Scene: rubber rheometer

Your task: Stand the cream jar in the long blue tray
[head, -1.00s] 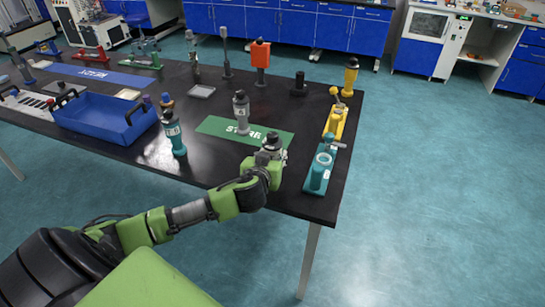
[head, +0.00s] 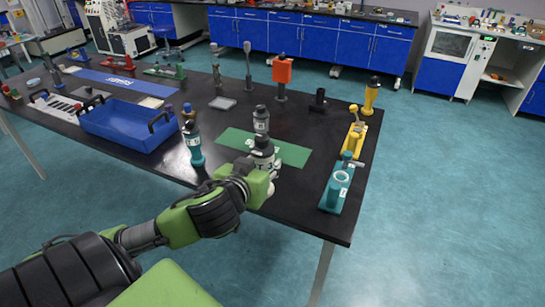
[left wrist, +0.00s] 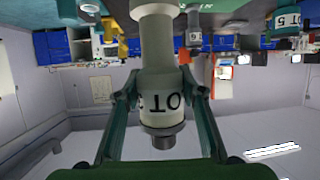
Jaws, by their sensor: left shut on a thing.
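My left gripper (head: 256,176) is shut on a cream jar (head: 263,151) with a dark cap, at the front of the green mat. In the left wrist view, the jar (left wrist: 158,92) stands between both fingers, its label partly readable and its cap toward the bottom of the picture. I cannot tell how high its base is above the table. The long blue tray (head: 118,139), with dark handles at its ends, lies to the left on the black table. No jar shows inside it. My right gripper is not in view.
A grey jar (head: 261,121) stands on the green mat (head: 293,153), just behind the held jar. A teal jar (head: 194,147) and a small amber-and-blue bottle (head: 188,114) stand between mat and tray. Teal (head: 336,187) and yellow (head: 354,140) fixtures stand at the right edge.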

